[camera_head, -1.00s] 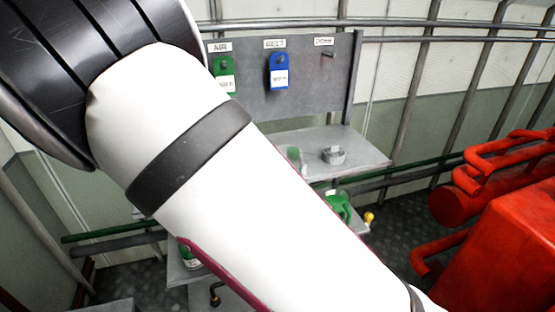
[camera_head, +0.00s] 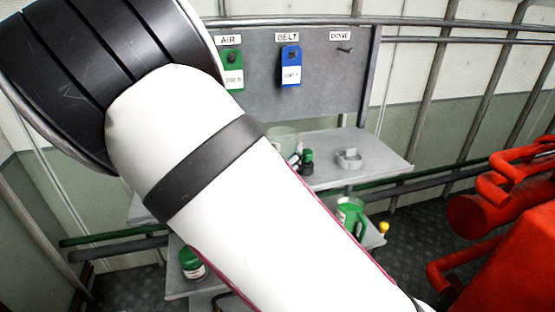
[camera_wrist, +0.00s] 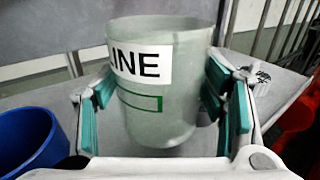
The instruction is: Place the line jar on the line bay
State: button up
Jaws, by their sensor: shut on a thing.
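The line jar (camera_wrist: 160,90) is a pale translucent cup with a white label reading LINE and a green outlined box. My gripper (camera_wrist: 160,115) has its teal-padded fingers on both sides of the jar and is shut on it, upright or nearly so. In the head view a pale translucent jar (camera_head: 283,143) shows at the shelf's back left, partly behind my arm, which hides my gripper. I see no bay marked LINE. A grey open holder (camera_head: 349,158) stands on the shelf; whether it is the line bay I cannot tell.
The grey shelf (camera_head: 372,172) has bare room around the holder. A green-and-black object (camera_head: 306,162) stands near the jar. A blue cup (camera_wrist: 30,140) is at left in the wrist view. A green jug (camera_head: 350,215) sits lower. Red machinery (camera_head: 500,235) is at right.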

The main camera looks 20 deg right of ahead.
jog(key=shift+f, duration=1.35)
jog(key=shift+f, duration=0.2)
jog(key=o, duration=1.1)
jog(key=shift+s, duration=0.1)
jog(key=shift+r, duration=0.1)
